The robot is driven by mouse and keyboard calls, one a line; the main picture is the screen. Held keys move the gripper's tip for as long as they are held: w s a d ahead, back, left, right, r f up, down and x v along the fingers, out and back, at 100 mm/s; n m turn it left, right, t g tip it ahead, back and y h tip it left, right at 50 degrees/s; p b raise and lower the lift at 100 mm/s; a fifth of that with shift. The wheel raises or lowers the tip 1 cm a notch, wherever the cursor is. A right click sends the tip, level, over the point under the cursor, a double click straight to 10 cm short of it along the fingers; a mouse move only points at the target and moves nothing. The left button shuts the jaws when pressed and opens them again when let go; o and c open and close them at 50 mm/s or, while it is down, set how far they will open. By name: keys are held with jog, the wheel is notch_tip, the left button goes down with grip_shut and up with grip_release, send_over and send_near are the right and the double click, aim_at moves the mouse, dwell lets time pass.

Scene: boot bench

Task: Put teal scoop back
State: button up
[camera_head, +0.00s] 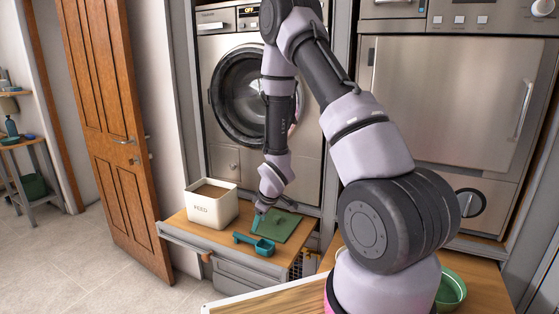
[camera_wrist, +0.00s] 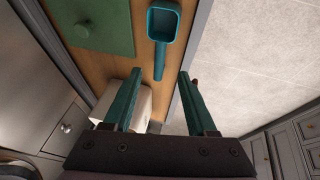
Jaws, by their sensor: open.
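The teal scoop (camera_head: 264,246) lies on the wooden bench top near its front edge, with its handle toward the left. In the wrist view the scoop (camera_wrist: 163,27) has its bowl at the top and its handle pointing down toward the gap between my fingers. My gripper (camera_head: 257,222) is open and empty above the bench; its teal fingers (camera_wrist: 160,73) are spread. The white FEED bin (camera_head: 206,211) stands open to the left with brown contents.
A washing machine (camera_head: 215,90) stands behind the bench (camera_head: 227,252). A brown door (camera_head: 102,120) stands open at left. A green bowl (camera_head: 452,290) sits on a wooden surface at lower right, partly hidden by my arm. The floor at left is clear.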

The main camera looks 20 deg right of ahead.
jog(key=s+d+r+m, duration=0.1)
jog(key=d+r+m, duration=0.1)
jog(key=r, duration=0.7)
jog(key=s+d+r+m+t+h, duration=0.1)
jog(key=r+m, duration=0.2)
jog(key=r, duration=0.6)
jog(key=s+d+r+m, duration=0.2)
jog(key=r, duration=0.7)
jog(key=s+r+m+t+y, duration=0.1)
jog(key=s+r+m, duration=0.5)
jog(key=s+r, duration=1)
jog(key=s, duration=0.3)
jog(key=shift+a, duration=0.35)
